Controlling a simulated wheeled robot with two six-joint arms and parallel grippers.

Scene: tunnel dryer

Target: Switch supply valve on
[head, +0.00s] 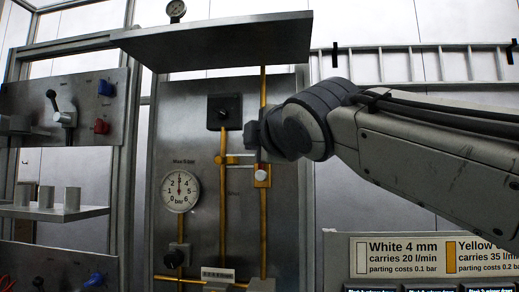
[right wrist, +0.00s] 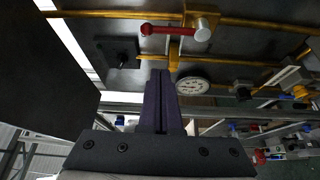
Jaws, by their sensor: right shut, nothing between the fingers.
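A valve with a round silver hub (head: 261,174) sits on the right-hand vertical yellow pipe of the grey panel. In the right wrist view its red lever (right wrist: 165,30) runs from the hub roughly along the pipe; in the head view my right gripper hides it. My right gripper (head: 252,135) is in front of the panel, over the pipe just above the hub. In the right wrist view its dark fingers (right wrist: 160,76) are together and empty, with a visible gap below the lever in the picture. Contact cannot be told. My left gripper is out of view.
A pressure gauge (head: 180,191) and a black knob (head: 223,112) are left of the pipe. A grey shelf (head: 215,42) juts out above the gripper. A side panel (head: 85,108) carries other levers. A hose sign (head: 440,257) stands lower right.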

